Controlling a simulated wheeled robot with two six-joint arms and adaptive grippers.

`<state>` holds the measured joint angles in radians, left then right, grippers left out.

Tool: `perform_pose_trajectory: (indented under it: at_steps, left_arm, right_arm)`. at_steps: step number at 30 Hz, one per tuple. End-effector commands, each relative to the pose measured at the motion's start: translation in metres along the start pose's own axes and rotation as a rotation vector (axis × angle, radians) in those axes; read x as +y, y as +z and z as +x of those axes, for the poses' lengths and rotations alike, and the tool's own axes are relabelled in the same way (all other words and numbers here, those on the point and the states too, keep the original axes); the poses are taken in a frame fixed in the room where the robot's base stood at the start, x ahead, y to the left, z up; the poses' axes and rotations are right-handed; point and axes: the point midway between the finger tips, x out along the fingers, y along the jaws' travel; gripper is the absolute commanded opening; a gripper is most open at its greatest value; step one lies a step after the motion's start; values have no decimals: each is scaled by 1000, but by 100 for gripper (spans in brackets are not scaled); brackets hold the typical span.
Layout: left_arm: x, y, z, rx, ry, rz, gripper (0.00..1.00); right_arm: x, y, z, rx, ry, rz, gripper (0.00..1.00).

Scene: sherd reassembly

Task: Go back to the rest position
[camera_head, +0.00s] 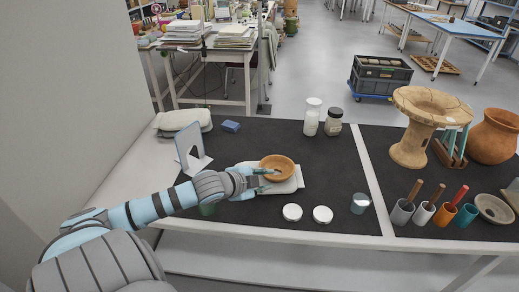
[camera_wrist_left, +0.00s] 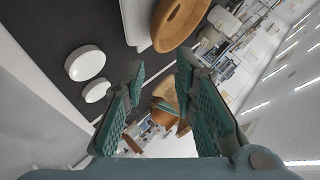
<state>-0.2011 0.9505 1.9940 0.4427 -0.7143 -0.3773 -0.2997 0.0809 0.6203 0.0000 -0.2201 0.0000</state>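My left arm reaches in from the left in the head view. Its gripper (camera_head: 262,178) is over the left edge of the white tray (camera_head: 285,187), beside the round tan bowl (camera_head: 277,166) on that tray. In the left wrist view the two green-padded fingers of the left gripper (camera_wrist_left: 158,76) stand apart with nothing held between them. The bowl (camera_wrist_left: 180,20) and part of the tray (camera_wrist_left: 135,22) show beyond the fingertips at the top. My right gripper is in neither view.
Two white lids (camera_head: 323,215) lie near the table's front edge, with a glass (camera_head: 360,203) to their right. A grey stand (camera_head: 190,150) is behind my left arm. Two jars (camera_head: 312,117) stand at the back. Tool cups (camera_head: 401,212) and pottery (camera_head: 424,122) fill the right side.

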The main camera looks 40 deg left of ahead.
Motion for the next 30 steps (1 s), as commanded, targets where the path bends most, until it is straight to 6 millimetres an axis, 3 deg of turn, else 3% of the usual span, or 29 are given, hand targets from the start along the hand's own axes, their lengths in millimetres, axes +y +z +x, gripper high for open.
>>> perform_pose_trajectory:
  at_steps: [1,5,23,26,30]
  left_arm:
    - [-4,-1,-13,-8,2,6,26]
    - [-2,-1,-24,-2,1,1,26]
    - [5,2,-24,-8,6,-14,26]
    - [37,7,-28,-51,40,-85,26]
    - [112,15,-46,-181,119,-264,26]
  right_arm:
    - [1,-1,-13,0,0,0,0]
    - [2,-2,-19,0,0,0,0]
    - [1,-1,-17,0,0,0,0]
    - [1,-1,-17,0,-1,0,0]
    - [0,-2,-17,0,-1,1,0]
